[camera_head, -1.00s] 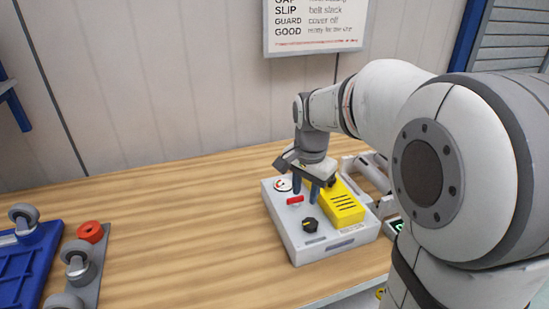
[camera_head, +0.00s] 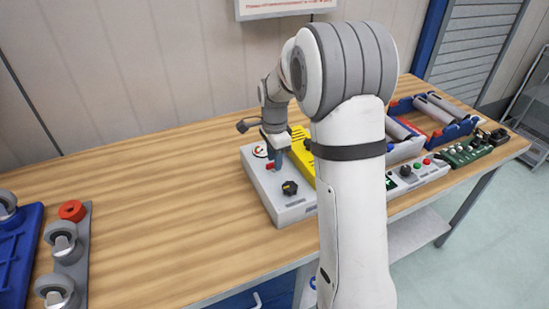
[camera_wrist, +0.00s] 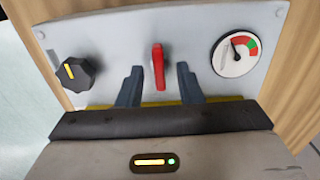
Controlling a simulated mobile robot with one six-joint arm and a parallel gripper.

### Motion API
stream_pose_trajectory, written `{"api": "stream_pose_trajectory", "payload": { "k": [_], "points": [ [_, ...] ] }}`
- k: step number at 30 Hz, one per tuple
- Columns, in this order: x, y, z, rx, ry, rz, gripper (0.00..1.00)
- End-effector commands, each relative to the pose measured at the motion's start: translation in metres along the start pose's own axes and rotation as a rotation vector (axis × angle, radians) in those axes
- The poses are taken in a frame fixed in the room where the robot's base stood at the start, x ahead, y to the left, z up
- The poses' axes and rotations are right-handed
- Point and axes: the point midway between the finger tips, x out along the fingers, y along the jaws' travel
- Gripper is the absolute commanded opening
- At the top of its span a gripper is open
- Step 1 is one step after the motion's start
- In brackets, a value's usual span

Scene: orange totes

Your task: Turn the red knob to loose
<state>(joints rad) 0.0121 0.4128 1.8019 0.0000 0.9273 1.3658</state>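The red knob (camera_wrist: 158,66) is a narrow bar handle on a grey panel box (camera_wrist: 115,30). In the wrist view it stands between the two fingers of my gripper (camera_wrist: 159,80), with a clear gap on each side. The fingers are open and do not touch it. In the head view my gripper (camera_head: 273,150) is over the box and the red knob (camera_head: 271,166) shows beside a fingertip, partly hidden. A round gauge (camera_wrist: 237,54) with red and green zones is right of the knob in the wrist view; its dark needle points toward the upper left.
A black knob with a yellow mark (camera_wrist: 75,73) is on the same panel. A yellow block (camera_head: 301,158) stands close behind my gripper. Right of my arm are a button box (camera_head: 425,172), a green board (camera_head: 470,150) and a blue tray (camera_head: 455,130). The table's left middle is clear.

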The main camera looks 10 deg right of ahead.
Motion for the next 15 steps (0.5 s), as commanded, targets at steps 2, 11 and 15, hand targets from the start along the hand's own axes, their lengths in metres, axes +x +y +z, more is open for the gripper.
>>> {"api": "stream_pose_trajectory", "payload": {
  "k": [2,11,15],
  "points": [
    [0.0048,0.0005,0.0003,-0.001,0.0,0.001,0.33],
    [0.0071,0.0002,0.0006,-0.002,0.0,-0.001,0.32],
    [0.007,0.0002,0.0007,-0.002,0.0,-0.001,0.2]
  ]
}}
